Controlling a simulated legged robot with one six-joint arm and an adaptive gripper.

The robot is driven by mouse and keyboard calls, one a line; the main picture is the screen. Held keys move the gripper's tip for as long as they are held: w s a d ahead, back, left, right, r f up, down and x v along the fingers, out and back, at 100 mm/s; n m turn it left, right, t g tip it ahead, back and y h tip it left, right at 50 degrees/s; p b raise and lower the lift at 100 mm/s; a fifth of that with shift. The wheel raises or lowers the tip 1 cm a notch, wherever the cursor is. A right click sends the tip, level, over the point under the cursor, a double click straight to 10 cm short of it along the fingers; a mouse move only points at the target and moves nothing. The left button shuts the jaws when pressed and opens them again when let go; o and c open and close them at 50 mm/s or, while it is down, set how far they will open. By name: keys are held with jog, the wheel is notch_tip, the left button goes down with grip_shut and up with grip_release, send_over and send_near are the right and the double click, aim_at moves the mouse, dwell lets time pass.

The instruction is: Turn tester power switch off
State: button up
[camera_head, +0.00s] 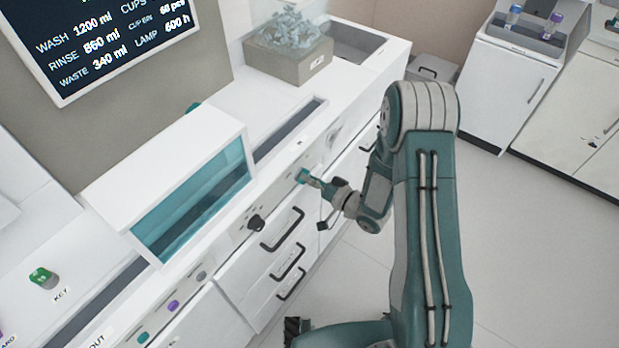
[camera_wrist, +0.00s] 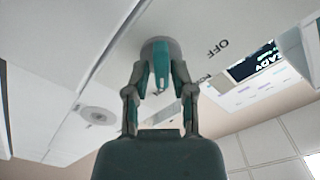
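The tester power switch (camera_wrist: 161,52) is a round grey knob with a teal grip bar on a white panel, near the top centre of the wrist view. An "OFF" label is printed to its right, and another label is partly hidden by my gripper. My gripper (camera_wrist: 160,82) is right at the knob, with one finger on each side of the teal bar. The fingers look apart, with gaps beside the bar. In the head view my gripper (camera_head: 304,176) reaches the front panel of the white counter, and the knob is hard to make out there.
A black knob (camera_head: 256,222) sits on the same front panel to the left. Drawers with dark handles (camera_head: 282,230) lie below. A white case with a teal window (camera_head: 195,205) stands on the counter. A wall screen (camera_head: 110,40) hangs above. The floor at right is clear.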

grip_shut()
jog(key=shift+n, duration=0.4)
jog(key=shift+s+a+f+n, duration=0.1)
jog(key=shift+n, duration=4.15)
jog(key=shift+s+n, duration=0.1)
jog(key=shift+n, duration=4.15)
jog(key=o, duration=0.6)
grip_release()
jog(key=shift+o, duration=0.4)
